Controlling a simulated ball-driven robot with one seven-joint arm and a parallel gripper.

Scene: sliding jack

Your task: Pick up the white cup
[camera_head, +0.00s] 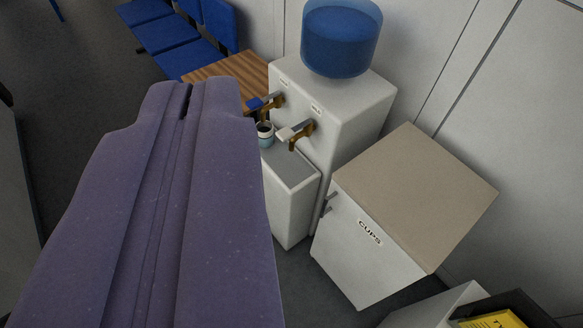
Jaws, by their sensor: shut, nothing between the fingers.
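A small cup (265,134) stands under the left tap of the water cooler (345,110). It looks white with a blue-green lower part and a dark inside. Part of its left side is close to my gripper's outline in the picture. My gripper (184,98) is the large purple shape filling the left of the view. Its fingers are shut with only a thin dark slit between them, and nothing is held. The fingertips are left of the cup and apart from it.
A tan-topped white cabinet labelled CUPS (415,190) stands right of the cooler. A wooden table (235,72) and blue chairs (170,35) are behind. A dark bin with a yellow item (492,320) is at the lower right. Grey floor is open at upper left.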

